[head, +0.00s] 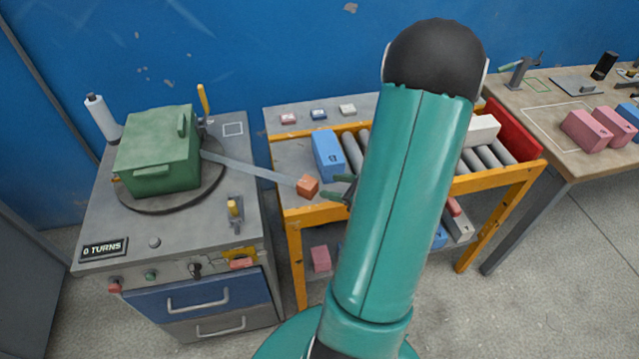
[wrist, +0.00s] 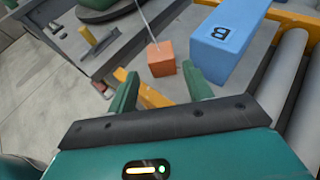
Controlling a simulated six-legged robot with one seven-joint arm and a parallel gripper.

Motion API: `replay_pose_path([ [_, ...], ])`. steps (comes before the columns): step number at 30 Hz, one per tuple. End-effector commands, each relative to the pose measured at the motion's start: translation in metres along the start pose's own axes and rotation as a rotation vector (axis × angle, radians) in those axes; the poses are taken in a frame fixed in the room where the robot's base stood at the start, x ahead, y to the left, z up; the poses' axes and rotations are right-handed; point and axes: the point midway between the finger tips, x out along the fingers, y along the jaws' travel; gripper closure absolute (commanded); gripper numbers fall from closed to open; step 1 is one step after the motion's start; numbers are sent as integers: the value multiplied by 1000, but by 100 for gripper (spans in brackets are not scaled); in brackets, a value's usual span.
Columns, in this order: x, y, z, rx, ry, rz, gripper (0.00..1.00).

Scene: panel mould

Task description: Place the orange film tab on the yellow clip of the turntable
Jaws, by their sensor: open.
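The orange film tab (head: 307,187) is a small cube at the end of a pale film strip (head: 250,169) that runs from the green box (head: 158,150) on the dark round turntable (head: 160,203). In the wrist view the tab (wrist: 161,59) is just beyond my fingertips, in line with the gap between them. My gripper (head: 333,187) is open and empty; its green fingers also show in the wrist view (wrist: 160,82). A yellow upright piece (head: 204,98) stands behind the turntable and another (head: 235,211) stands at its front right. I cannot tell which is the clip.
A blue box marked B (head: 328,154) stands on the yellow-framed roller cart (head: 292,219), close to my gripper. A display (head: 104,248) reads 0 TURNS. Pink blocks (head: 586,131) lie on the right table.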

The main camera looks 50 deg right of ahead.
Motion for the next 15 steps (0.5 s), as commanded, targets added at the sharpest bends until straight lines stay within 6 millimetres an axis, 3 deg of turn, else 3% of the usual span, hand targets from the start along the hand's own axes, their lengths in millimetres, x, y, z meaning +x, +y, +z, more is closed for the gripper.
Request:
replay_pose_path([
  [6, -26, 0, 0, 0, 0, 0, 50],
  [15, -25, 5, 7, -30, 4, 27, 50],
])
